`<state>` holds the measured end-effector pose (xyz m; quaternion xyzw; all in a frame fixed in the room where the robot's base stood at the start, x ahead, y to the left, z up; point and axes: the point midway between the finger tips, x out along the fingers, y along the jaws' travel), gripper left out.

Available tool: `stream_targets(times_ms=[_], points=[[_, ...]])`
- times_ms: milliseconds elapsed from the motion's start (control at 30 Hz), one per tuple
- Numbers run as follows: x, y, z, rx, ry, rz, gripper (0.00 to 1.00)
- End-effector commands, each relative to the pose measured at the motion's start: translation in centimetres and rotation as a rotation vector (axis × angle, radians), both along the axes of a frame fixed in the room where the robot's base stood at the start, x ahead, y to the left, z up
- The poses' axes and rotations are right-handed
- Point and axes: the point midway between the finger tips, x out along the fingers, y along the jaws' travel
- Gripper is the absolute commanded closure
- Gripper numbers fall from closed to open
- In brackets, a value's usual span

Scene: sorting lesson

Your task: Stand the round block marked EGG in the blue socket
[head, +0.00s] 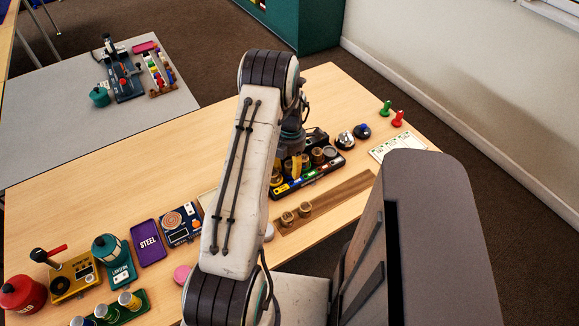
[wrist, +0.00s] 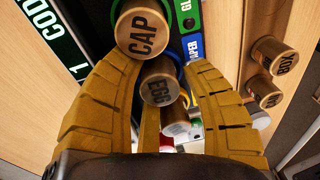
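The round block marked EGG (wrist: 158,92) is a brass-coloured cylinder in the middle of the wrist view, its lettered end facing the camera. My gripper (wrist: 166,68) has its ochre fingers spread on both sides of it, with a visible gap on the right; contact on the left is unclear. In the head view my gripper (head: 292,142) is over the dark rack (head: 283,188), partly behind my arm. A blue label (wrist: 192,48) marks the blue socket beside EGG; the socket's opening is hidden, and I cannot tell whether EGG stands in it.
A block marked CAP (wrist: 142,35) stands close above EGG in the wrist view, by a green label (wrist: 186,14). Another cylinder (wrist: 177,122) is close below EGG. Two brass blocks (head: 287,218) stand on a brown strip (head: 330,203) in front of the rack.

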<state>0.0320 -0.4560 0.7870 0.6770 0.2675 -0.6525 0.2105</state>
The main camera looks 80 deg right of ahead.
Motion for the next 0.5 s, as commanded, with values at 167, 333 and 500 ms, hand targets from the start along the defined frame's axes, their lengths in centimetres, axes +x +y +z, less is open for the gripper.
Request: stream_targets(times_ms=[167, 333, 500], points=[[-0.01, 0.01, 0.01, 0.0, 0.0, 0.0, 0.47], [-0.01, 0.01, 0.02, 0.0, 0.0, 0.0, 0.47], [-0.01, -0.02, 0.57, -0.001, -0.001, 0.0, 0.47]])
